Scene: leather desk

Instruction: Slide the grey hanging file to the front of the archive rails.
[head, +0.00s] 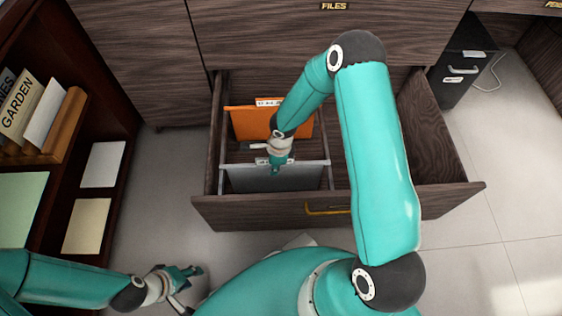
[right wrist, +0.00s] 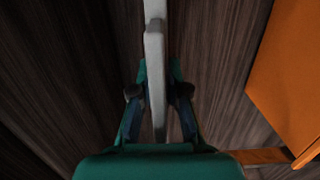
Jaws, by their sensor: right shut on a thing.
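The grey hanging file (head: 304,179) hangs across the archive rails in the open drawer, in front of the orange file and close to the drawer's front panel. My right gripper (head: 277,163) is shut on its top edge near the middle. In the right wrist view the file's pale edge (right wrist: 155,70) runs between the two fingers (right wrist: 158,95). The left archive rail (head: 221,160) shows beside the files; parts of the rails are hidden. My left gripper (head: 184,284) is open and empty, low at the left, outside the drawer.
An orange hanging file (head: 252,122) hangs further back, partly hidden by my right arm; it shows at the right wrist view's right edge (right wrist: 290,75). The wooden drawer front (head: 420,202) has a brass handle (head: 325,209). A bookshelf (head: 122,95) stands at the left.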

